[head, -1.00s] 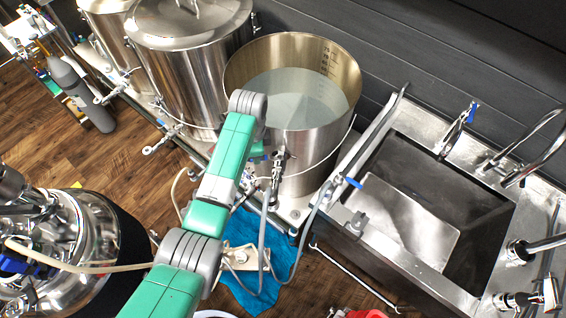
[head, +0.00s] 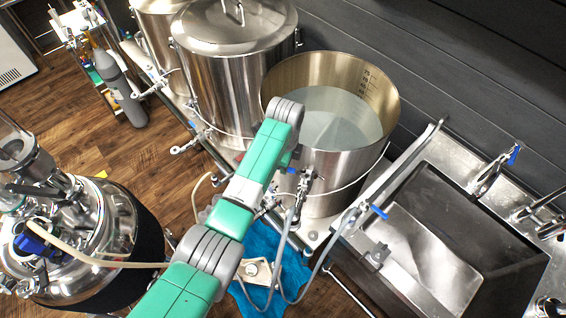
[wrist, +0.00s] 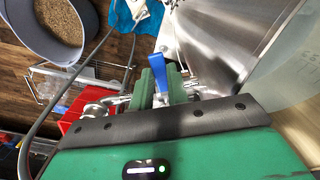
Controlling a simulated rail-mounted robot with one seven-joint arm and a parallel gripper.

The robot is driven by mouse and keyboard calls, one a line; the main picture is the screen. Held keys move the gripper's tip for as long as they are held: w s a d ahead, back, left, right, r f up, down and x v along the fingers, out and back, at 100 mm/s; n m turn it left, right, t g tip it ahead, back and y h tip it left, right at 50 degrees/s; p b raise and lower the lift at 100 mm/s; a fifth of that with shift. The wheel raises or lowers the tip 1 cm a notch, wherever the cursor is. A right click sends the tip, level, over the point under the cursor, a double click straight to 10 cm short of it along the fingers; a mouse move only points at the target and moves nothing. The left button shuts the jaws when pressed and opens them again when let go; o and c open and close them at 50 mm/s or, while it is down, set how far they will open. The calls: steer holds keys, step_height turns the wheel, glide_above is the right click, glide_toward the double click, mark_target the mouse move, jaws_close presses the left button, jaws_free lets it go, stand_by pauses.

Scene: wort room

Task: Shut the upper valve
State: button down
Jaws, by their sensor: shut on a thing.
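My gripper (wrist: 160,85) shows in the wrist view with its two green fingers shut on a blue valve handle (wrist: 158,66), which sticks up between them. Metal valve fittings (wrist: 98,106) show beside the fingers, next to the steel wall of a kettle (wrist: 215,40). In the head view the open kettle (head: 335,165) holds clear liquid, and a valve with a hose (head: 308,182) is on its front. My green arm reaches to the kettle's left side and hides my gripper's fingers there. I cannot tell the handle's exact angle.
Lidded kettles (head: 225,80) stand behind left. A steel vessel (head: 90,250) is at the lower left. A grain bucket (wrist: 55,30) and blue cloth (head: 262,245) lie below.

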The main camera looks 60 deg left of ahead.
steer(key=c, duration=1.4)
jaws_free()
steer(key=shift+o, duration=0.2)
step_height(320, 180, up, 8)
